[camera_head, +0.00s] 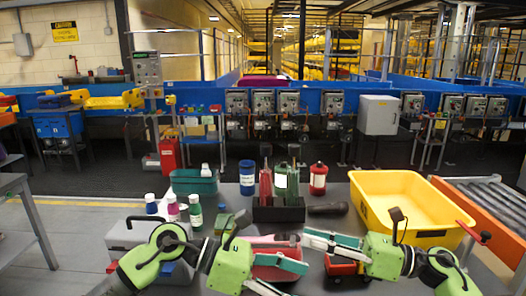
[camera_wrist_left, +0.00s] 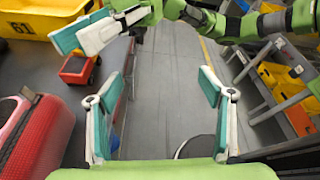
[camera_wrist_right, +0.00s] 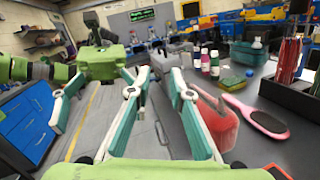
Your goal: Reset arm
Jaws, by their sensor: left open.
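My left gripper (camera_head: 292,278) reaches in from the left, low over the front of the table. It is open with nothing between its fingers; the left wrist view (camera_wrist_left: 158,90) shows floor beyond the gap. My right gripper (camera_head: 306,240) reaches in from the right, with its fingertips pointing left. Its fingers stand apart in the right wrist view (camera_wrist_right: 161,78), with nothing held between them. The two grippers are close together in the head view, and the left one partly covers a red container (camera_head: 268,272).
A yellow bin (camera_head: 460,215) stands at the table's right, beside a roller conveyor (camera_head: 497,200). A dark caddy (camera_head: 278,212) holds bottles at the back. A grey toolbox (camera_head: 128,234) and small bottles stand left.

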